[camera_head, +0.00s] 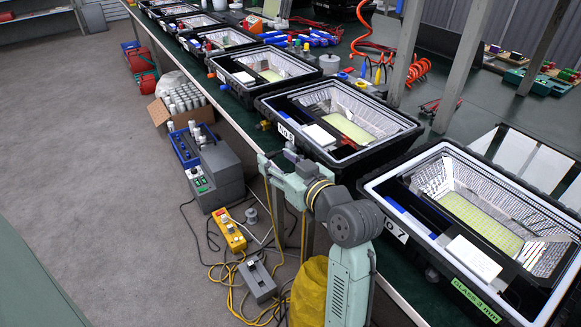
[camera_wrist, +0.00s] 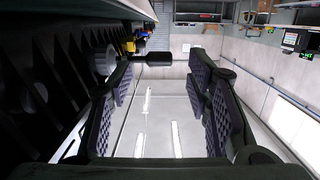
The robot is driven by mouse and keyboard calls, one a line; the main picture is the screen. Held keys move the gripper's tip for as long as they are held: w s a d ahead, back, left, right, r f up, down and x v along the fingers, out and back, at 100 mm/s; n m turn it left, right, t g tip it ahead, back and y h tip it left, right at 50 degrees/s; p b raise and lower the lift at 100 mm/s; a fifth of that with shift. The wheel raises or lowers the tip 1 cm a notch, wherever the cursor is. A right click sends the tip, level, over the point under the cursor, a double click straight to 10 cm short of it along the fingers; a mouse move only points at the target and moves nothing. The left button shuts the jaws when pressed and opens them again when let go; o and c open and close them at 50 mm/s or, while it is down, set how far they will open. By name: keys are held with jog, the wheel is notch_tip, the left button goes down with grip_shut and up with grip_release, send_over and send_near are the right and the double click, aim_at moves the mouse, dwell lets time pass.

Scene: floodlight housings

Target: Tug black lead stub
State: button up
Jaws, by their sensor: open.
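In the wrist view a black lead stub (camera_wrist: 153,59) sticks out sideways from the black housing wall on the left. Its thick dark end lies ahead of my gripper (camera_wrist: 160,82), in the upper part of the gap between the fingers. A thin neck joins it to a grey round fitting (camera_wrist: 103,63), partly behind the left finger. My gripper is open, with nothing between its ribbed pads. In the head view my gripper (camera_head: 281,168) is beside the near side of the housing marked No 6 (camera_head: 330,158). I cannot make out the stub clearly there.
The housing marked No 7 (camera_head: 395,225) stands to the right, close to my arm. More housings line the bench further back. A yellow fitting (camera_wrist: 130,46) shows beyond the stub. Below are a grey machine (camera_head: 222,172), a yellow power strip (camera_head: 230,232) and loose cables on the floor.

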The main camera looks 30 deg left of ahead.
aim_at(270, 156)
jog(key=shift+x, duration=2.1)
grip_shut()
jog(key=shift+p, duration=0.3)
jog(key=shift+c, duration=0.2)
grip_release()
jog(key=shift+s+d+r, duration=0.1)
jog(key=v, duration=1.1)
jog(key=shift+s+d, duration=0.2)
jog(key=shift+d, duration=0.15)
